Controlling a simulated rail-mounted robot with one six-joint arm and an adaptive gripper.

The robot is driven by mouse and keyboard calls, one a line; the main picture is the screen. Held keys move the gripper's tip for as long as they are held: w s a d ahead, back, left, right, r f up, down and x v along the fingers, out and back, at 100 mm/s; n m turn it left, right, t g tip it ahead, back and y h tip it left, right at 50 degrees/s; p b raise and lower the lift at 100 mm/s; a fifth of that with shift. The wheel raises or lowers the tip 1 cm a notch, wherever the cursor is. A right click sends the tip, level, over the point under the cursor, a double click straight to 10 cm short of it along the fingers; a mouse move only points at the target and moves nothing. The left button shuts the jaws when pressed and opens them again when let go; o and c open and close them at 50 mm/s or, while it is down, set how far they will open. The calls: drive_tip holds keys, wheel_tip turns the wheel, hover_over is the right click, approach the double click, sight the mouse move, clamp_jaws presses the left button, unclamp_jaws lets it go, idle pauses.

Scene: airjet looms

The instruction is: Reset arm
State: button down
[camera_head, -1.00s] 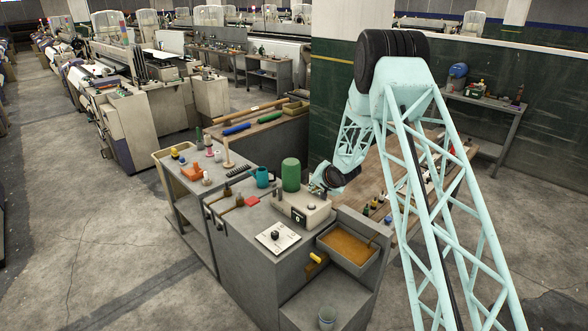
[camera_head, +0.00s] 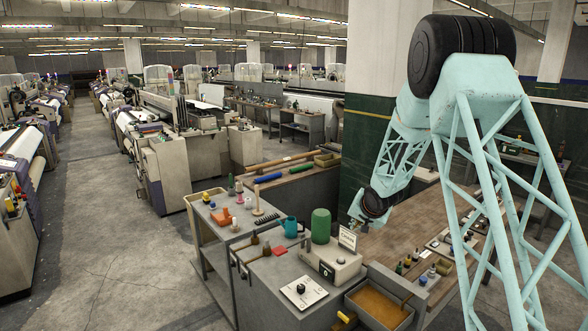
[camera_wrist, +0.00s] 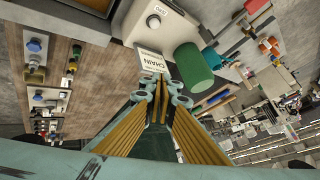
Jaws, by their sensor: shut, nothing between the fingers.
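My gripper (camera_head: 356,212) hangs at the end of my pale blue-green arm, above the back of the grey bench. In the wrist view my gripper (camera_wrist: 160,88) is shut, its fingertips together with nothing between them. Beyond the tips is a small white sign reading CHAIN (camera_wrist: 151,60); in the head view the sign (camera_head: 348,238) stands behind a grey box with a dial (camera_head: 330,264). A green cylinder (camera_head: 320,226) stands left of the sign, and it also shows in the wrist view (camera_wrist: 193,66). The gripper appears apart from both.
The wooden table (camera_head: 415,228) with small bottles and parts lies right of the grey bench. A tray of brown material (camera_head: 380,306) is at the bench front. A grey cart (camera_head: 222,222) with small items stands left. The aisle floor (camera_head: 105,235) is clear.

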drive_tip(key=s+d+r+n+g+h+b, duration=0.1)
drive_tip(key=s+r+b, duration=0.2)
drive_tip(key=s+r, duration=0.55)
drive_tip(key=s+r+b, duration=0.3)
drive_tip(key=s+r, duration=0.1)
drive_tip(key=s, duration=0.9)
drive_tip(key=s+d+r+n+g+h+b, duration=0.1)
drive_tip(key=s+r+b, duration=0.1)
drive_tip(key=s+r, duration=0.6)
drive_tip(key=s+a+f+n+g+b, duration=0.1)
drive_tip(key=s+f+b, duration=0.2)
drive_tip(key=s, duration=1.2)
drive_tip(key=s+a+f+n+y+b, duration=0.1)
drive_tip(key=s+a+f+b, duration=0.1)
drive_tip(key=s, duration=1.3)
drive_tip(key=s+a+f+n+g+b, duration=0.1)
drive_tip(key=s+a+f+b, duration=0.1)
drive_tip(key=s, duration=1.3)
drive_tip(key=shift+s+a+f+n+g+b, duration=0.2)
drive_tip(key=shift+f+n+g+b, duration=0.1)
drive_tip(key=shift+f+b, duration=0.6)
